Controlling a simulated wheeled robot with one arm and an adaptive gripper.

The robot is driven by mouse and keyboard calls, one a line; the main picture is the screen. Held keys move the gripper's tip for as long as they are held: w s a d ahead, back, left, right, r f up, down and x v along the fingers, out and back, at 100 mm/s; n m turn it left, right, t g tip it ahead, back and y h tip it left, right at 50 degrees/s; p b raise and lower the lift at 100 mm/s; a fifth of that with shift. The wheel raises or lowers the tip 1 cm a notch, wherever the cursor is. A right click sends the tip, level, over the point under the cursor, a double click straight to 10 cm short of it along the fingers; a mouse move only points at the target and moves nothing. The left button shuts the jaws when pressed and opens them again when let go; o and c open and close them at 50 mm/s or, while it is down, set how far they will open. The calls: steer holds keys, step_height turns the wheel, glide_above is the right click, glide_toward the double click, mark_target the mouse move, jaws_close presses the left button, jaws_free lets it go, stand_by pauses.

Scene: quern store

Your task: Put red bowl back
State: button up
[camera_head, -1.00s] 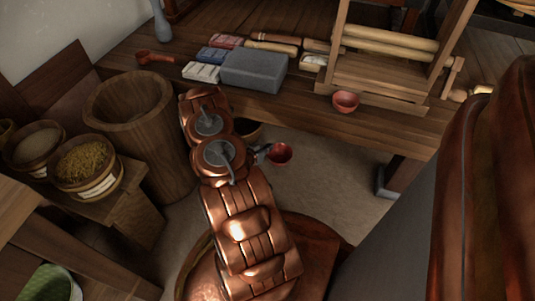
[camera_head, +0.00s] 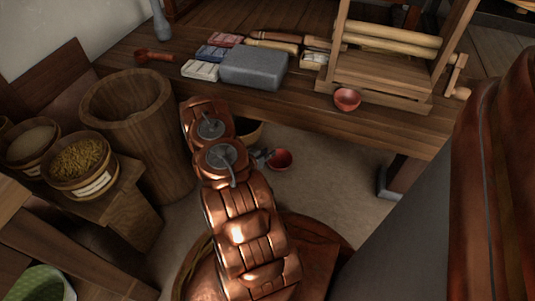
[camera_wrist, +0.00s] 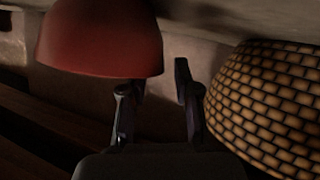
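A red bowl (camera_head: 281,160) shows beside my gripper (camera_head: 262,156) in the head view, above the floor in front of the bench. In the wrist view the red bowl (camera_wrist: 100,40) fills the top left, rim toward my gripper (camera_wrist: 158,85). One finger goes up behind the bowl's wall, its tip hidden; the other stands just outside its right edge. The bowl moves along with my gripper, so I take the fingers as shut on its wall; the contact itself is hidden.
The bench (camera_head: 310,115) carries a grey block (camera_head: 254,69), several small coloured blocks and a wooden frame (camera_head: 385,75). A tall wooden tub (camera_head: 135,125) stands left. A brick-patterned round object (camera_wrist: 268,105) is close right of the fingers. Open floor (camera_head: 325,175) lies under the bench.

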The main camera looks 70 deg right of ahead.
steer(key=shift+r, duration=0.1)
steer(key=shift+w+a+r, duration=0.1)
steer(key=shift+a+r, duration=0.1)
steer(key=shift+a, duration=0.1)
steer(key=p+v, duration=0.5)
steer(key=v, duration=0.6)
steer(key=shift+a, duration=0.15)
stand_by(0.6)
